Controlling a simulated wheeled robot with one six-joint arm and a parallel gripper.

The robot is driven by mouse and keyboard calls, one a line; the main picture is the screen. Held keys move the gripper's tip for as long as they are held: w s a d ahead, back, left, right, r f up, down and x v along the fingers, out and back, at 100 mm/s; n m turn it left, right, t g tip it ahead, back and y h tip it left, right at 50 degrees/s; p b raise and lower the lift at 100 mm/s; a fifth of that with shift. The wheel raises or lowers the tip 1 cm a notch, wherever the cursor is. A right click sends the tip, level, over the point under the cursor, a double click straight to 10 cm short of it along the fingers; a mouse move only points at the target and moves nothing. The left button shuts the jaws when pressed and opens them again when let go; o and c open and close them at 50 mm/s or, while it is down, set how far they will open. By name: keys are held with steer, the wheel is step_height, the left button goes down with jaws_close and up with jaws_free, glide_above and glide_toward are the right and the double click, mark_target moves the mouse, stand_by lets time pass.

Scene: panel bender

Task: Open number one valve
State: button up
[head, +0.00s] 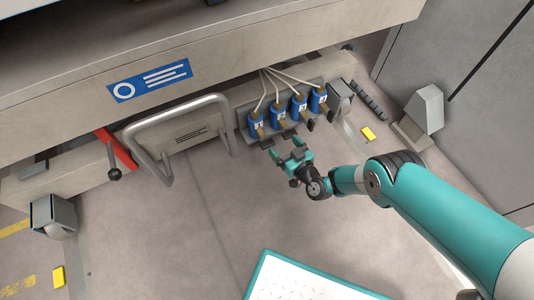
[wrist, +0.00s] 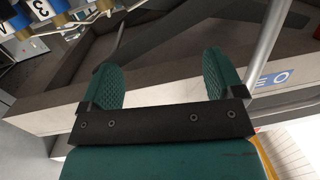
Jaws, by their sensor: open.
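Several blue numbered valves stand in a row on a grey block under the machine's front edge. The leftmost valve in the head view (head: 256,125) appears to be number one, its label small. Black lever ends show below the row. My gripper (head: 286,149) is open and empty, just below the left half of the row, and no contact with a valve is visible. In the wrist view my gripper's two teal fingers (wrist: 160,78) stand wide apart with nothing between them. A blue valve marked 3 (wrist: 40,10) shows at the top left there, partly cut off.
A grey bar handle (head: 165,135) stands left of the valves. A red lever (head: 118,150) with a black knob is farther left. Pale hoses (head: 285,78) rise from the valves. A teal-edged tray (head: 300,280) is at the bottom. Floor between is clear.

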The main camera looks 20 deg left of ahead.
steer(key=t+b, duration=0.2)
steer(key=b, duration=0.1)
glide_toward(267, 143)
steer(key=shift+m, duration=0.3)
steer(key=shift+b+x, duration=4.9)
steer(key=shift+b, duration=5.05)
steer(key=shift+f, duration=0.15)
steer(key=shift+c, duration=0.4)
steer(key=c, duration=0.8)
